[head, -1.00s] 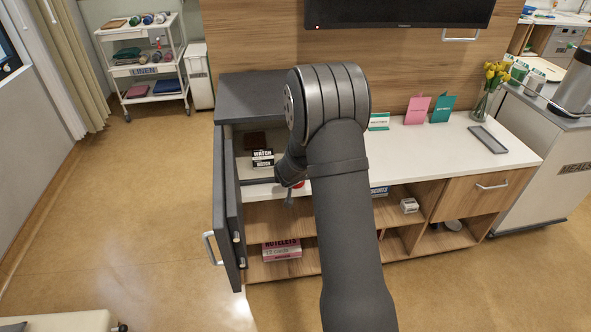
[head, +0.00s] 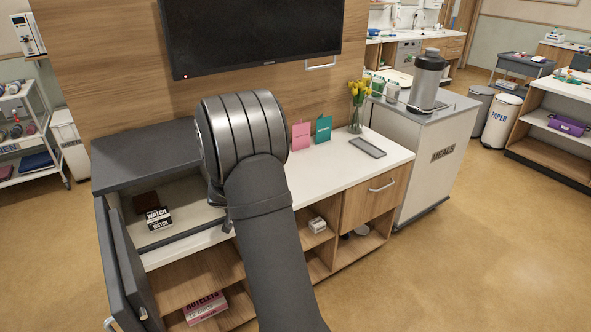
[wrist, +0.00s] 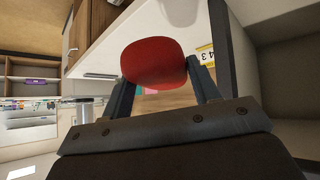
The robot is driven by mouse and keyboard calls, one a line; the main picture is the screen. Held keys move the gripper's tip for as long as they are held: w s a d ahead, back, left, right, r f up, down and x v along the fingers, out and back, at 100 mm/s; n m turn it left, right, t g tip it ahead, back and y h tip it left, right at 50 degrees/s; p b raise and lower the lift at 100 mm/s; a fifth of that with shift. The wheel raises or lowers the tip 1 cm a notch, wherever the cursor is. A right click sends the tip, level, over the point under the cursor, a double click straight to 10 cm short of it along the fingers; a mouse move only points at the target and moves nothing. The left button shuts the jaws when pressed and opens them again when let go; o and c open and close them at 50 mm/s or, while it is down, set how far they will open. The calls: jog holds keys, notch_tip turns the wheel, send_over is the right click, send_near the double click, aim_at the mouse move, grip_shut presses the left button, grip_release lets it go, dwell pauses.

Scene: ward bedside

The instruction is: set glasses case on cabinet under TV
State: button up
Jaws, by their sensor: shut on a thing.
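A red, rounded glasses case (wrist: 153,60) is held between the two fingers of my gripper (wrist: 158,78) in the wrist view. My gripper is shut on it. In the head view my own arm hides both the case and the fingers. The cabinet (head: 335,165) stands under the TV (head: 250,38), with a white top and a dark grey raised section at its left. My arm reaches over the cabinet's left half. Whether the case touches any surface cannot be told.
Watch boxes (head: 157,218) lie in the open left compartment, beside an open dark door (head: 125,262). Pink (head: 301,136) and teal cards (head: 323,129), a flower vase (head: 356,118) and a grey tray (head: 367,147) stand on the top. White surface around the tray is clear.

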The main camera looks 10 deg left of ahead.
jog(key=w+d, duration=1)
jog(key=w, duration=0.4)
jog(key=shift+w+d+r+m, duration=0.2)
jog(key=shift+d+r+m, duration=0.05)
jog(key=shift+r+m, duration=0.05)
jog(key=w+d, duration=0.4)
jog(key=d, duration=0.1)
jog(key=w+d+f+n+y, duration=0.1)
jog(key=w+d, duration=0.3)
jog(key=d, duration=0.1)
jog(key=w+d+f+n, duration=0.1)
jog(key=w+d, duration=0.3)
jog(key=d, duration=0.1)
jog(key=shift+w+d+y, duration=0.15)
jog(key=shift+w+y, duration=0.1)
jog(key=shift+y, duration=0.05)
jog(key=shift+n, duration=0.3)
jog(key=w+a+f, duration=0.1)
jog(key=a+f, duration=0.1)
jog(key=a, duration=0.1)
jog(key=w+a+f, duration=0.1)
jog(key=a+f, duration=0.1)
jog(key=a, duration=0.2)
jog(key=w+a+f, duration=0.2)
jog(key=a, duration=0.1)
jog(key=shift+a+f, duration=0.35)
jog(key=shift+f, duration=0.05)
jog(key=shift+a+f, duration=0.1)
jog(key=shift+f, duration=1.95)
jog(key=shift+f, duration=0.15)
